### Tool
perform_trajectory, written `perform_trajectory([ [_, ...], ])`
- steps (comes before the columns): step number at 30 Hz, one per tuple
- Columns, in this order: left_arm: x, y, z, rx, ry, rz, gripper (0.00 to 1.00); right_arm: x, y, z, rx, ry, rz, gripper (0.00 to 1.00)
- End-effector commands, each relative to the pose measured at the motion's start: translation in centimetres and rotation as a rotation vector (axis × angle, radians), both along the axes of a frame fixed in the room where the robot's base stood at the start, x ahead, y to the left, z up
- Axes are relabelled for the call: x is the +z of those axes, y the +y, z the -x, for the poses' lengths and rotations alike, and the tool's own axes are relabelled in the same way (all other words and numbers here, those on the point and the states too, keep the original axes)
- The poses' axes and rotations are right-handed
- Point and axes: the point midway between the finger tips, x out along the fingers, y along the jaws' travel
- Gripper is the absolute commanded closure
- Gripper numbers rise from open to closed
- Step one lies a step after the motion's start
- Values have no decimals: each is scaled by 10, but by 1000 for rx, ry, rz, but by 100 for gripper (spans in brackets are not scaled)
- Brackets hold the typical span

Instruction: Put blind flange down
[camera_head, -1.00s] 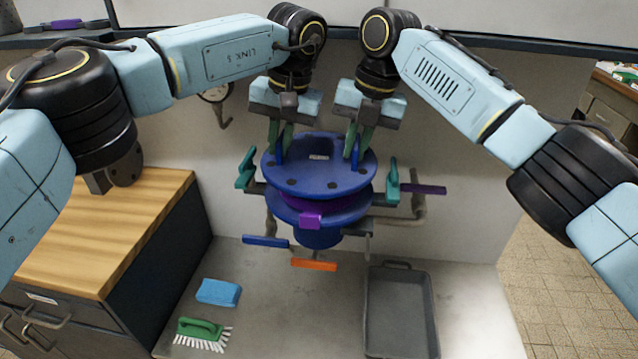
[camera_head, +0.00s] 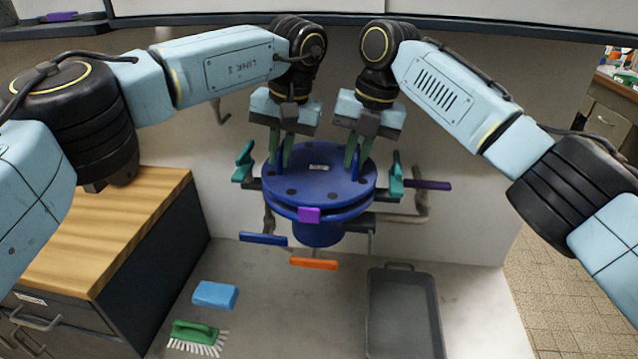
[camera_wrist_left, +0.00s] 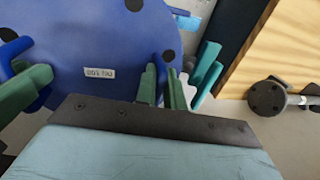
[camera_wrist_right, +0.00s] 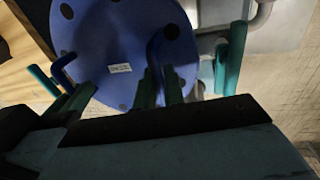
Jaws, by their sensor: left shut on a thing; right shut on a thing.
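The blind flange (camera_head: 318,190) is a round blue disc with bolt holes, a small white label and two upright handles. It lies about level, right above the lower blue pipe flange (camera_head: 350,212), with only a thin seam between them; whether they fully touch I cannot tell. My left gripper (camera_head: 282,152) is shut on the left handle. My right gripper (camera_head: 357,158) is shut on the right handle. The flange face also shows in the left wrist view (camera_wrist_left: 95,45) and right wrist view (camera_wrist_right: 115,35). The purple gasket is hidden except for its purple tab (camera_head: 308,214).
Teal clamps (camera_head: 243,163) (camera_head: 397,177) stand at both sides of the flange. Blue (camera_head: 264,239), orange (camera_head: 314,263) and purple (camera_head: 428,185) handles stick out around it. A blue sponge (camera_head: 215,294), green brush (camera_head: 197,335) and grey tray (camera_head: 403,315) lie below.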

Motion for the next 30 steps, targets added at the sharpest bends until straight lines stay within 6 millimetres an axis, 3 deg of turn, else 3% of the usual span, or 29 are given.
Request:
perform_trajectory([
  [7, -11, 3, -1, 5, -3, -4, 100, -12, -2, -1, -4, -2, 3, 100],
  [8, -13, 3, -1, 6, -1, -4, 88, -14, -3, -1, -5, 1, 5, 88],
  [13, -11, 2, -1, 4, -1, -3, 68, -11, -2, -1, -3, 0, 3, 68],
  [23, -7, 0, 0, 1, -1, -1, 68, -11, 0, 0, 0, 0, 1, 68],
  [30, 31, -8, 0, 2, -6, -2, 68, -11, 0, 0, 0, 0, 0, 68],
])
